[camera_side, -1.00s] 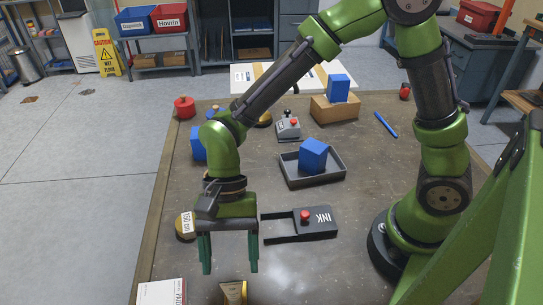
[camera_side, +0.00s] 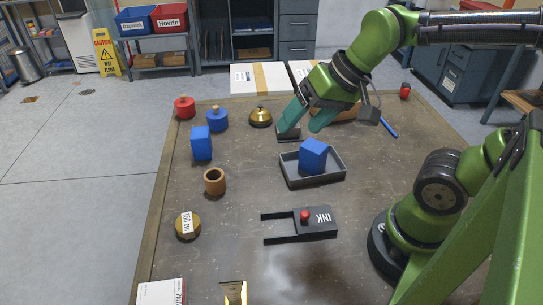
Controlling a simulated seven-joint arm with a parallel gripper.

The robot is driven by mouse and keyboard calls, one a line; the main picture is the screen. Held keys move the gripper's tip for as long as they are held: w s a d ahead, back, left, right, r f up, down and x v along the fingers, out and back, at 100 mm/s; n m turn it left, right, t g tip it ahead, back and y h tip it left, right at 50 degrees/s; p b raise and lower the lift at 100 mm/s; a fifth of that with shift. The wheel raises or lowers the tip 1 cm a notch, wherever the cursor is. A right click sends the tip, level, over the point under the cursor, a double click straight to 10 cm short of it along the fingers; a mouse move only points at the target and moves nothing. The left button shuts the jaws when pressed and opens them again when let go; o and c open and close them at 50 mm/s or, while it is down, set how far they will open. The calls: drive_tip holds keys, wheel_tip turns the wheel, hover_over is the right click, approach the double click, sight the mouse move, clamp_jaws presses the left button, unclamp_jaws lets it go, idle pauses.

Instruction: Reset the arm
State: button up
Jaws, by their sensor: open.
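My gripper (camera_side: 306,118) is raised over the back of the table, with its two green fingers spread and nothing between them. It appears above and in front of the grey device (camera_side: 289,135) and the brown box (camera_side: 347,113), hiding most of both. My arm reaches in from the upper right, folded back from the front of the table.
A blue block (camera_side: 314,155) lies in a dark tray (camera_side: 320,183). Another blue block (camera_side: 201,145), red (camera_side: 184,107) and blue (camera_side: 217,120) knobbed pieces, a brass bell (camera_side: 260,117), a brown cup (camera_side: 215,181), a tape measure (camera_side: 187,226) and an ink holder (camera_side: 318,222) stand around.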

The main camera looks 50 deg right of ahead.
drive_tip(key=d, duration=0.1)
drive_tip(key=s+d+r+t, duration=0.1)
drive_tip(key=shift+s+d+n, duration=0.2)
drive_tip(key=shift+d+n, duration=0.1)
drive_tip(key=shift+n, duration=0.1)
